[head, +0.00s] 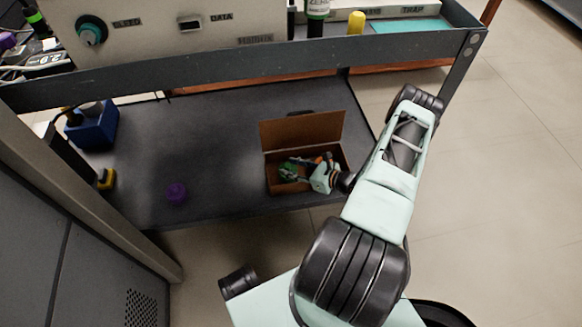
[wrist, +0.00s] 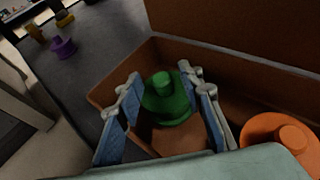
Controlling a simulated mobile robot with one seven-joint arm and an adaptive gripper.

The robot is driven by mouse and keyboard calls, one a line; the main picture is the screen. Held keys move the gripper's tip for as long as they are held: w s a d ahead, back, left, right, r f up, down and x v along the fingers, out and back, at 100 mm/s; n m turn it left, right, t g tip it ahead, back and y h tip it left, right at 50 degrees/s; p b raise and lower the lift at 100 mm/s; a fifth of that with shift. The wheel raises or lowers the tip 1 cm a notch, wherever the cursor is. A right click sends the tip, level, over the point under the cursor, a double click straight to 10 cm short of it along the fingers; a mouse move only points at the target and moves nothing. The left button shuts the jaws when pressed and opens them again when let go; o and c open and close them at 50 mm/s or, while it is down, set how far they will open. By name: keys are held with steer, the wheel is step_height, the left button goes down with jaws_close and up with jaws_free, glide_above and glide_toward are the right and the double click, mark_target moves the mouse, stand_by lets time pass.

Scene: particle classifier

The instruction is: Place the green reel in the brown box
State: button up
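The brown box (head: 287,187) stands open on the dark shelf, its lid raised at the back. The green reel (head: 288,171) is inside it, toward the left end; the wrist view shows the reel (wrist: 166,97) flat side down, low in the box (wrist: 104,92). My gripper (head: 307,168) reaches into the box from the right. In the wrist view my gripper (wrist: 160,78) is open, one finger on each side of the green reel. Whether either finger touches the reel's rim is unclear. The reel's lower edge is partly hidden by the fingers.
An orange reel (wrist: 280,138) lies in the box's right part. A blue bin (head: 93,125) and a yellow item (head: 106,179) are farther left. A grey upper shelf beam (head: 240,68) crosses above.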

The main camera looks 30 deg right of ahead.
steer(key=p+v, duration=0.2)
steer(key=v, duration=0.9)
steer(key=shift+s+d+p, duration=0.2)
steer(key=shift+p, duration=0.2)
steer(key=shift+r, duration=0.1)
